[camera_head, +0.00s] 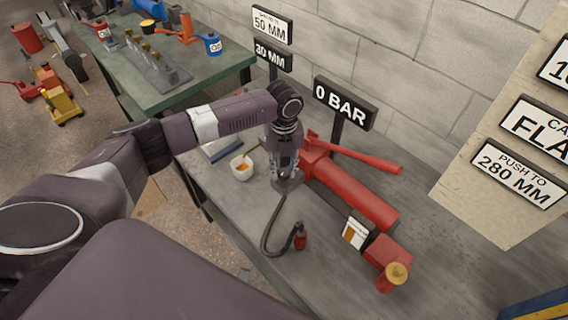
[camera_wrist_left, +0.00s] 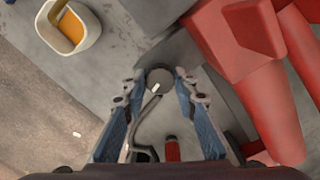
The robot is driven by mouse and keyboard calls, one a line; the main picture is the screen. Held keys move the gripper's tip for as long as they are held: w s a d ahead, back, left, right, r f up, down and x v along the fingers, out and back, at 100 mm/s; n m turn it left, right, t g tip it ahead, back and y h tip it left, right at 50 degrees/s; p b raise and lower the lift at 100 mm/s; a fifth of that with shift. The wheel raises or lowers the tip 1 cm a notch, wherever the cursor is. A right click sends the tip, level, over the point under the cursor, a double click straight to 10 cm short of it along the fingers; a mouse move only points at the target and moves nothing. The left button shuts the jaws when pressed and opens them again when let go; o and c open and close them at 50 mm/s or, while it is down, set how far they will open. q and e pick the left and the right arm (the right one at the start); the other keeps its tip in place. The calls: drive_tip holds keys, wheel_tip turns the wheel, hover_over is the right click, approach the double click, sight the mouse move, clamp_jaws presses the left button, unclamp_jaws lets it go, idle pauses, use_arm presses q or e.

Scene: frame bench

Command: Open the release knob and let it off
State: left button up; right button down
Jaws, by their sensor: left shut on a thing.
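A red hand pump (camera_head: 350,195) lies on the grey bench, with a long red lever along its back. It fills the right of the left wrist view (camera_wrist_left: 270,95). The release knob (camera_wrist_left: 160,76) is a round grey knob with a white mark, at the pump's dark end block. My left gripper (camera_head: 284,180) reaches down over that block. In the left wrist view its fingertips (camera_wrist_left: 160,88) are shut on the knob's sides. In the head view the gripper hides the knob. My right gripper is not in view. A sign (camera_head: 340,104) behind the pump reads 0 BAR.
A white cup (camera_head: 242,168) with orange contents stands just left of the gripper. A black hose (camera_head: 268,235) with a red end fitting (camera_head: 300,238) curls in front. A brass-coloured cap (camera_head: 397,272) tops the pump's near end. A green table (camera_head: 170,95) stands behind left.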

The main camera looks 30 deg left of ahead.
sight(284, 171)
use_arm(q)
drive_tip(key=n+p, duration=0.1)
drive_tip(key=n, duration=0.1)
drive_tip(key=n+p, duration=0.1)
drive_tip(key=p, duration=0.1)
drive_tip(key=n+p, duration=0.2)
drive_tip(key=shift+r+n, duration=0.25)
drive_tip(key=shift+n, duration=0.05)
drive_tip(key=n+p, duration=0.3)
drive_tip(key=n, duration=0.1)
drive_tip(key=shift+f+n, duration=0.1)
drive_tip(key=shift+n, duration=0.3)
drive_tip(key=shift+n+p, duration=0.45)
drive_tip(key=shift+n, duration=0.35)
drive_tip(key=shift+w, duration=0.1)
drive_tip(key=o, duration=1.2)
drive_tip(key=shift+f, duration=0.1)
drive_tip(key=shift+c, duration=0.2)
wheel_tip(284, 171, up, 12)
